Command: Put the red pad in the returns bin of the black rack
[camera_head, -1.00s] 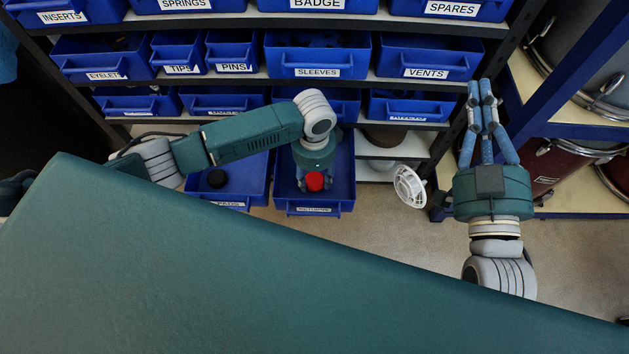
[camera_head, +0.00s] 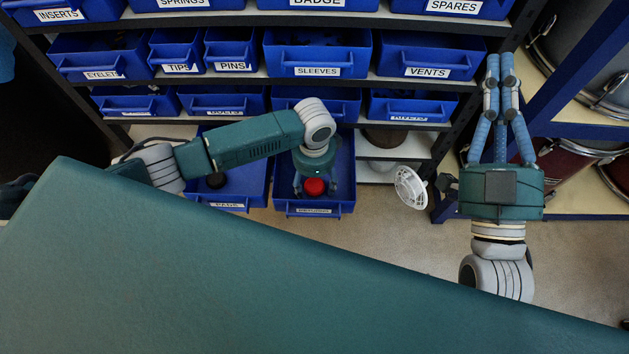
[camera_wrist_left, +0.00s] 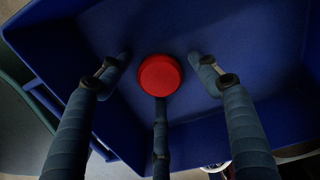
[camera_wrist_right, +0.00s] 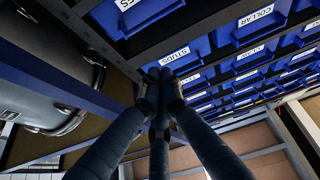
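The red pad (camera_head: 314,187) is a small round disc inside the pulled-out blue bin (camera_head: 345,160) at the bottom of the black rack (camera_head: 455,140). That bin's label looks like RETURNS, though blurred. In the left wrist view the red pad (camera_wrist_left: 160,75) appears to lie on the blue bin floor (camera_wrist_left: 215,30). My left gripper (camera_head: 314,188) points down into the bin with its fingers spread around the pad. The two side fingers are clear of it; the third overlaps its near edge, and contact is unclear. My right gripper (camera_head: 499,65) is empty, its fingertips together, right of the rack.
Labelled blue bins fill the shelves above. A white fan-like object (camera_head: 410,187) stands right of the returns bin. A blue-framed shelf with drums (camera_head: 565,165) is at the right.

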